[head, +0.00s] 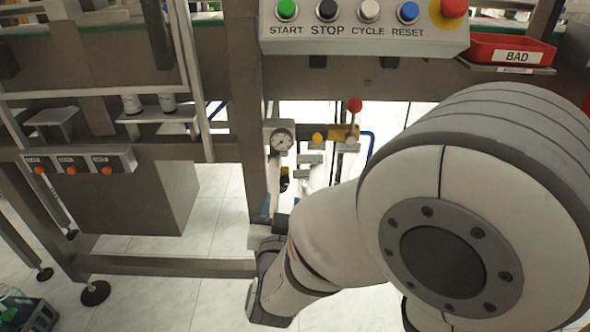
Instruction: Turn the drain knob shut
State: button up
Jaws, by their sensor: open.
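Under the control panel, an air unit with a round gauge (280,140) is fixed beside the machine's upright post. A small dark part with a yellow spot (284,181) sits below the gauge; it may be the drain knob, but it is too small to tell. My arm reaches from the right, and its wrist is bent low beside the post. My gripper (272,212) shows only in part above the wrist, just below that dark part. Its fingertips are hard to make out, and I see nothing held. I cannot tell whether it touches the unit.
A yellow valve body (345,132) with a red-topped lever (355,105) is right of the gauge. The button panel (365,35) overhangs above, and a red BAD tray (505,50) is at upper right. The frame's lower rail (170,266) runs left of my wrist. Tiled floor is open below.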

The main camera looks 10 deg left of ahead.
aim_at(285, 184)
jog(key=w, duration=0.4)
jog(key=shift+w+a+f, duration=0.15)
jog(key=shift+w+a, duration=0.1)
jog(key=shift+a, duration=0.15)
jog(key=shift+w+a+b, duration=0.15)
jog(key=shift+w+b, duration=0.2)
jog(key=shift+w, duration=0.4)
jog(key=shift+c, duration=0.2)
jog(key=c, duration=0.9)
grip_shut()
